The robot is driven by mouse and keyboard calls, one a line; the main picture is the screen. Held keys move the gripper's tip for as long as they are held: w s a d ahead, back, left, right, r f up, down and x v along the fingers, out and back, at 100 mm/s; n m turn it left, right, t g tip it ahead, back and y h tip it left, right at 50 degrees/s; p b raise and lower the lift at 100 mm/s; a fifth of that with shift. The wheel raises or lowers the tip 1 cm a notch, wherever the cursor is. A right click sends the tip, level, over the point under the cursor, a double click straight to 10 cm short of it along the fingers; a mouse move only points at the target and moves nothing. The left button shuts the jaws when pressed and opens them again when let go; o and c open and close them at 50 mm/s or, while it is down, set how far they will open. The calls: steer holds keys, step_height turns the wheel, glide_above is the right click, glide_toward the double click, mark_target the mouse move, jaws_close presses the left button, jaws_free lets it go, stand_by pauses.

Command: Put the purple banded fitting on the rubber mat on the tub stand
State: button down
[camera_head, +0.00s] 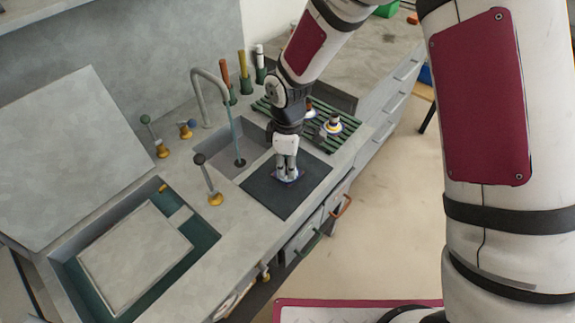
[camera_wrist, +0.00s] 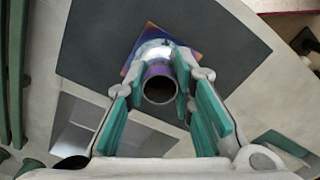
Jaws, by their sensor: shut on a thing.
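The purple banded fitting (camera_wrist: 158,70) is a short grey tube with a purple band and an open round end, over a purple and orange square base. In the head view its purplish lower edge (camera_head: 287,178) shows beneath my gripper (camera_head: 286,167), over the dark rubber mat (camera_head: 284,204). In the wrist view my gripper (camera_wrist: 160,87) has its two teal-padded fingers closed on opposite sides of the tube, with the mat (camera_wrist: 95,40) behind it. I cannot tell whether the base touches the mat. I cannot make out which part is the tub stand.
A sink (camera_head: 222,155) with a tall faucet (camera_head: 205,80) lies left of the mat. A green slatted rack (camera_head: 350,123) holds white-and-dark fittings (camera_head: 331,126) behind. Levers with yellow bases (camera_head: 215,199) stand left. A recessed tub (camera_head: 195,250) with a grey panel is front left.

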steer(key=shift+f, duration=0.35)
steer(key=shift+f, duration=0.15)
steer(key=c, duration=1.4)
jaws_free()
steer(key=shift+o, duration=0.2)
